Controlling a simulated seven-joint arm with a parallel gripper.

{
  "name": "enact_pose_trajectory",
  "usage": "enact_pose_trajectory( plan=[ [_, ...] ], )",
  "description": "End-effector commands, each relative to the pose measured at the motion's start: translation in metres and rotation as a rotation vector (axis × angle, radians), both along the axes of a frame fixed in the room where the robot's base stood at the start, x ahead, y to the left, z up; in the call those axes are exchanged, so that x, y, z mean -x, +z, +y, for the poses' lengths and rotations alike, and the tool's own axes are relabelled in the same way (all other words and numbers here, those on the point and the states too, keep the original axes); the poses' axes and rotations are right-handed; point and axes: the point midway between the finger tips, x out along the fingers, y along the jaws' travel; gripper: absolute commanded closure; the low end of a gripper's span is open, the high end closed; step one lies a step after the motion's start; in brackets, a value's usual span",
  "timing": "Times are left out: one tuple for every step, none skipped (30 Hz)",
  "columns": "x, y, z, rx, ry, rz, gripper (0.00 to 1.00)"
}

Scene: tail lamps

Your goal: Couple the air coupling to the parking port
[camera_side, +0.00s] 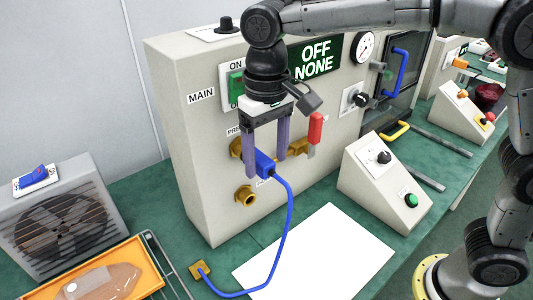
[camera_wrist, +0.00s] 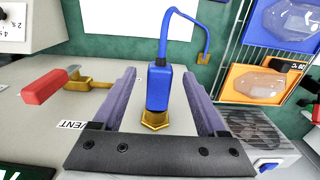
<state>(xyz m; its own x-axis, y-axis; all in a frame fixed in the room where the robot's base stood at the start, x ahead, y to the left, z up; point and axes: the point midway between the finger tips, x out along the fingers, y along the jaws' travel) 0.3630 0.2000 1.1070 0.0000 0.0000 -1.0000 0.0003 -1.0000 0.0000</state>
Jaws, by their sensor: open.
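The blue air coupling (camera_side: 265,163) sits against the upper brass port (camera_side: 236,148) on the panel's front, and its blue hose (camera_side: 287,215) hangs down to a brass plate on the table. My gripper (camera_side: 266,168) is open, with one purple finger on each side of the coupling. In the wrist view, the coupling (camera_wrist: 158,88) lies between the fingers with a gap on both sides, its end at a brass hex fitting (camera_wrist: 155,120). A lower brass port (camera_side: 246,196) is bare. The port labels are partly hidden, so I cannot read which is parking.
A red-handled valve (camera_side: 315,130) stands right of my gripper. The panel display (camera_side: 315,60) reads OFF NONE. A sloped control box (camera_side: 385,185), a white sheet (camera_side: 315,255), a fan unit (camera_side: 60,210) and an orange tray (camera_side: 150,265) stand around the panel.

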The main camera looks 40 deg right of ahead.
Motion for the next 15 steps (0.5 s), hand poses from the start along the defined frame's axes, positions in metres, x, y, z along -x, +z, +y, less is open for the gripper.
enact_pose_trajectory(
  plan=[
    [0.0001, -0.0007, -0.0001, 0.000, 0.000, 0.000, 0.25],
    [0.0001, -0.0009, 0.0000, 0.000, 0.000, 0.000, 0.25],
    [0.0001, -0.0010, 0.0000, 0.000, 0.000, 0.000, 0.25],
    [0.0001, -0.0009, 0.0000, 0.000, 0.000, 0.000, 0.25],
    [0.0000, -0.0009, 0.0000, 0.000, 0.000, 0.000, 0.25],
    [0.0000, -0.0008, 0.0000, 0.000, 0.000, 0.000, 0.25],
    [0.0000, -0.0008, 0.0000, 0.000, 0.000, 0.000, 0.25],
    [0.0000, -0.0007, 0.0000, 0.000, 0.000, 0.000, 0.27],
    [0.0000, -0.0007, 0.0000, 0.000, 0.000, 0.000, 0.34],
    [0.0000, -0.0007, 0.0000, 0.000, 0.000, 0.000, 0.39],
    [0.0000, -0.0006, 0.0000, 0.000, 0.000, 0.000, 0.45],
    [0.0000, -0.0006, 0.0000, 0.000, 0.000, 0.000, 0.52],
    [0.0000, -0.0006, 0.0000, 0.000, 0.000, 0.000, 0.57],
    [0.0000, -0.0006, 0.0000, 0.000, 0.000, 0.000, 0.63],
    [0.0000, -0.0006, 0.0000, 0.000, 0.000, 0.000, 0.70]
  ],
)
